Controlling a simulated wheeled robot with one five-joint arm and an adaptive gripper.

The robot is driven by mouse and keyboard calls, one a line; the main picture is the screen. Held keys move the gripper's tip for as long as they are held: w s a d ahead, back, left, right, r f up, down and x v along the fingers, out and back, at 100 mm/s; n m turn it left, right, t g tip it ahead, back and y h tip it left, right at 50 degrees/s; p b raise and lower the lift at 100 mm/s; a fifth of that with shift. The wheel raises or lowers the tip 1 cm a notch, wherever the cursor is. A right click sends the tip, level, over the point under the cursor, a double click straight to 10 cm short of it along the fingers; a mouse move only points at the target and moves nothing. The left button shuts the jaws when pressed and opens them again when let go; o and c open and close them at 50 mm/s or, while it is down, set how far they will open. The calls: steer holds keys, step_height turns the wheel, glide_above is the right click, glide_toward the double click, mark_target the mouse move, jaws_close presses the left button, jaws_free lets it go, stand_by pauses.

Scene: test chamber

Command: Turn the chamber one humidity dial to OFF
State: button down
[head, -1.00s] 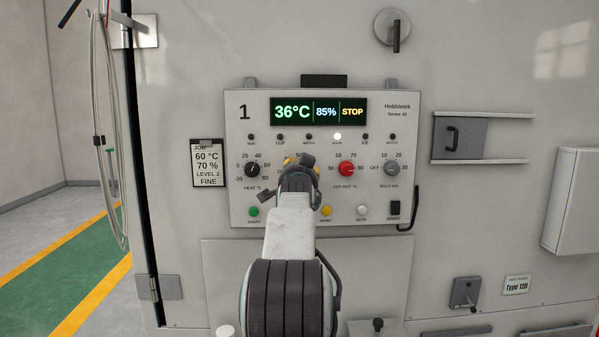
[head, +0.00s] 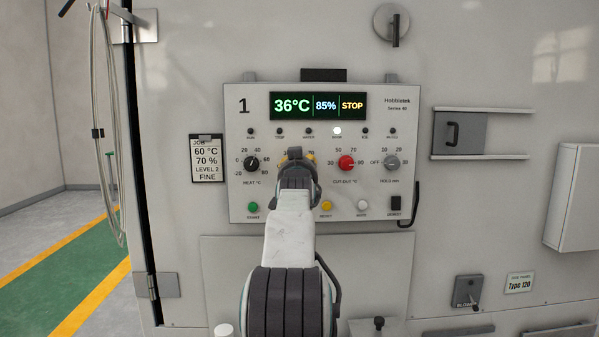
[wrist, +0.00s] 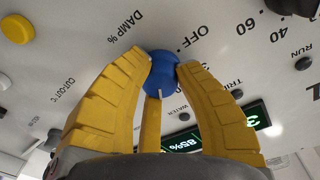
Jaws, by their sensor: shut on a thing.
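The blue humidity dial (wrist: 161,72) labelled DAMP % shows between my fingers in the wrist view. My gripper (wrist: 163,68) has its yellow fingers shut on the dial. A short white mark shows at the dial's lower edge in the wrist view, while the printed OFF lies up and to the right, so the mark is away from OFF. In the head view my gripper (head: 296,158) covers the dial on the panel marked 1 (head: 240,195).
The black heat dial (head: 251,164) is to the left, the red cut-out dial (head: 346,163) and grey hold dial (head: 391,162) to the right. The display (head: 318,105) reads 36°C, 85%, STOP. A black hook (head: 407,215) juts from the panel's lower right.

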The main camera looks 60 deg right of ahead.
steer(key=shift+r+n+b, duration=0.1)
steer(key=shift+n+b, duration=0.3)
steer(key=shift+n, duration=0.4)
steer(key=shift+r, duration=0.1)
steer(key=c, duration=1.4)
jaws_free()
steer(key=o, duration=0.5)
steer(key=shift+w, duration=0.1)
steer(key=shift+f, duration=0.2)
steer(key=shift+a, duration=0.1)
steer(key=shift+v, duration=5.9)
steer(key=shift+o, duration=0.2)
steer(key=shift+f, duration=0.15)
